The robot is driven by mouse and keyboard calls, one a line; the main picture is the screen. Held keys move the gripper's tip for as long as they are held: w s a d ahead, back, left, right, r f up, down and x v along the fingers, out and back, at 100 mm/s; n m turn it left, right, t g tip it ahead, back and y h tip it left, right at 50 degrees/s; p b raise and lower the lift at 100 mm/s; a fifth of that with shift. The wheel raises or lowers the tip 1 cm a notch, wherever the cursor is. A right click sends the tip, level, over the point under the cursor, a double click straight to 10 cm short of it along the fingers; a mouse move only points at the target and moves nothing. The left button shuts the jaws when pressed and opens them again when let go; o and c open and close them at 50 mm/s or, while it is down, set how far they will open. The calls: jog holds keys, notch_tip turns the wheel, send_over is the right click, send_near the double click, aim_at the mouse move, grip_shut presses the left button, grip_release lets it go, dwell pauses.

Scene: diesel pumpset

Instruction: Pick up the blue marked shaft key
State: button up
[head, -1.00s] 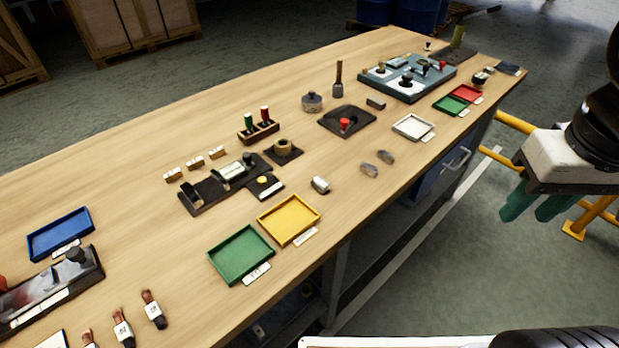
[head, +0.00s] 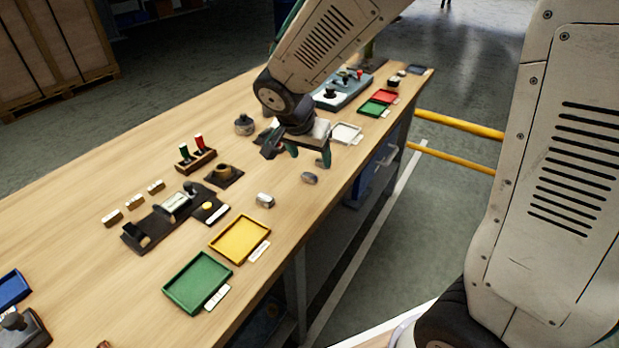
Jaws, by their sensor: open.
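A small grey key-like piece (head: 309,178) lies on the bench near its right edge. A short silvery block (head: 265,200) lies further toward the front. I cannot make out a blue mark on either, so I cannot tell which one is the shaft key. My gripper (head: 303,155) is open, with dark green fingers pointing down, just behind the grey piece in the picture and apparently above the bench. A second grey piece seen earlier does not show now, and my gripper may cover it.
A yellow tray (head: 240,239) and a green tray (head: 197,282) stand at the front edge. A dark fixture (head: 175,215) and a red-and-green-handled holder (head: 196,160) are to the left. A white tray (head: 346,133) stands behind my gripper. Bench space around the grey piece is clear.

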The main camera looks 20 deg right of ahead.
aim_at(308, 176)
jog(key=w+f, duration=0.1)
jog(key=w+a+f, duration=0.1)
jog(key=f, duration=0.1)
jog(key=shift+a+m, duration=0.1)
jog(key=shift+m, duration=0.2)
jog(key=x, duration=0.7)
jog(key=shift+w+r, duration=0.15)
jog(key=shift+w, duration=0.15)
jog(key=c, duration=1.1)
